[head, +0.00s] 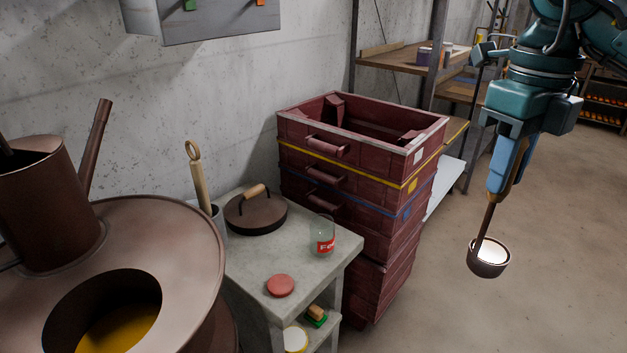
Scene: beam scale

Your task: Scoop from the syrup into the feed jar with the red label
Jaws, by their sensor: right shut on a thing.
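The feed jar (322,236) is clear glass with a red label reading "FE…". It stands upright and open on the grey stand, and looks empty. A large brown metal vessel (175,235) at lower left has a round opening with amber liquid (120,330) inside, seemingly the syrup. My right gripper (503,178) at upper right is shut on the handle of a long scoop (488,268). The scoop's cup hangs below it, right of the crates and far from the jar. The cup's inside looks whitish; I cannot tell whether it holds anything. My left gripper is out of view.
The grey stand (262,262) also bears a dark round lid (255,214), a red disc (280,285) and a wooden-handled tool (197,175) in a container. Stacked dark red crates (390,165) rise behind the jar. Open floor (530,310) lies at right.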

